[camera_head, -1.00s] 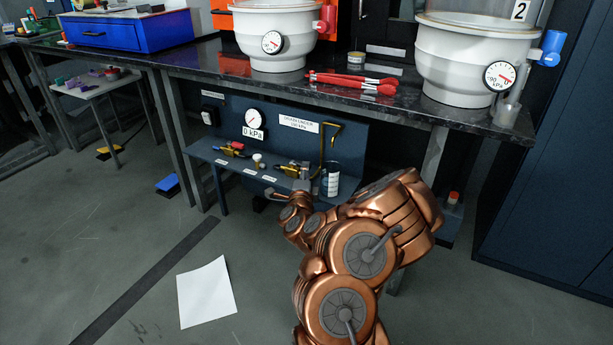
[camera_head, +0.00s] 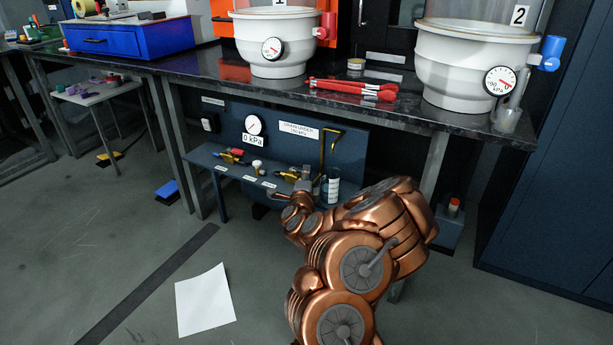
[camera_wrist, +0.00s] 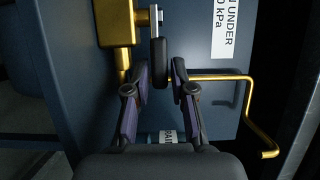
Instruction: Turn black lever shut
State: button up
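The black lever (camera_wrist: 158,63) hangs from a brass valve (camera_wrist: 116,24) in the wrist view. In that view my gripper (camera_wrist: 160,76) is open, with one finger on each side of the lever's lower end. Narrow gaps show between the lever and the fingers, so it does not look clamped. In the head view the brass valve (camera_head: 290,174) is at the right part of the low blue shelf, and my gripper (camera_head: 272,194) is at the shelf's front edge. My arm partly hides the fingertips there.
A bent brass pipe (camera_wrist: 262,118) stands right of the fingers. A labelled clear container (camera_head: 331,187) is beside the valve. A red-handled valve (camera_head: 232,156) and a white knob (camera_head: 257,167) are further left. The dark worktop (camera_head: 215,74) overhangs the shelf. A gauge (camera_head: 254,125) reads near 0 kPa.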

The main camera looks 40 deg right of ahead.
grip_shut()
